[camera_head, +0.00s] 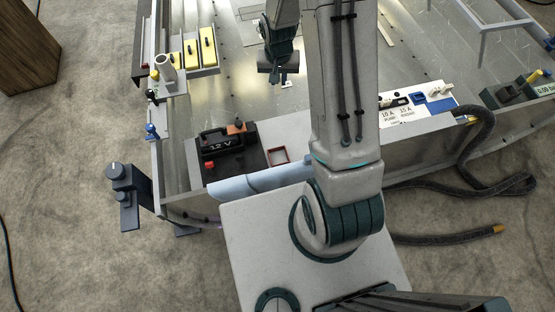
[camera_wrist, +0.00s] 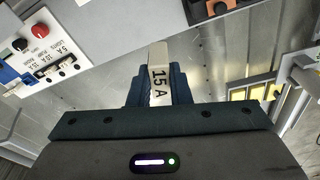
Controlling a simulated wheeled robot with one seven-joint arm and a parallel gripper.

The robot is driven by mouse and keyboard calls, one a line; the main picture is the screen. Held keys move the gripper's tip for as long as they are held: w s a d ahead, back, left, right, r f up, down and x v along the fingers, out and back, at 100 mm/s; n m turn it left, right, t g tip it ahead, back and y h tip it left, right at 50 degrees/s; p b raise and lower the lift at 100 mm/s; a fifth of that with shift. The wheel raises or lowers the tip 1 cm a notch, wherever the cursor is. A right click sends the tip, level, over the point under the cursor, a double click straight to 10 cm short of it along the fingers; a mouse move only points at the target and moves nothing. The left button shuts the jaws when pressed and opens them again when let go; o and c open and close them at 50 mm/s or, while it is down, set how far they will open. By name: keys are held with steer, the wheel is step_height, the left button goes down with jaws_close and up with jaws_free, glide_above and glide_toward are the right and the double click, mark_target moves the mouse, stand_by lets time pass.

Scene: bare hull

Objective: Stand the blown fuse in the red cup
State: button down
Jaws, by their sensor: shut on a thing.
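My gripper (camera_head: 280,76) hangs over the hull floor at the upper middle of the head view. In the wrist view my gripper (camera_wrist: 157,88) is shut on a pale fuse (camera_wrist: 158,65) marked "15 A". Whether it is blown does not show. A small square holder with a red rim (camera_head: 277,148), probably the red cup, stands beside the battery in the head view, nearer the camera than my gripper and apart from it. It looks empty. I do not make it out in the wrist view.
A black 12 V battery (camera_head: 222,145) stands left of the red-rimmed holder. A labelled fuse panel (camera_head: 400,117) is at right. Yellow blocks (camera_head: 207,47) sit in a rack at upper left. A dark hose (camera_head: 485,150) lies at right.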

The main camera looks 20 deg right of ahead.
steer(key=s+d+f+m+g+b, duration=0.1)
steer(key=d+f+m+b, duration=0.3)
steer(key=f+m+b, duration=1.1)
steer(key=d+f+m+g+b, duration=0.1)
steer(key=d+f+m+b, duration=0.65)
steer(key=b, duration=1.25)
steer(key=shift+m+h, duration=0.3)
steer(key=shift+m, duration=0.15)
steer(key=s+a+f+b, duration=0.1)
steer(key=a+f, duration=0.2)
steer(key=a, duration=0.1)
steer(key=s+a+f+b, duration=0.1)
steer(key=s+a+f, duration=0.1)
steer(key=a+f, duration=0.2)
steer(key=s+a+f+b, duration=0.1)
steer(key=s+a+f, duration=0.1)
steer(key=a, duration=0.3)
steer(key=shift+a+f+b, duration=0.1)
steer(key=shift+f+b, duration=0.25)
steer(key=shift+f, duration=0.3)
steer(key=shift+f+b, duration=0.95)
steer(key=shift+f, duration=1)
steer(key=shift+f, duration=0.15)
steer(key=c, duration=1.3)
jaws_free()
steer(key=shift+c, duration=0.2)
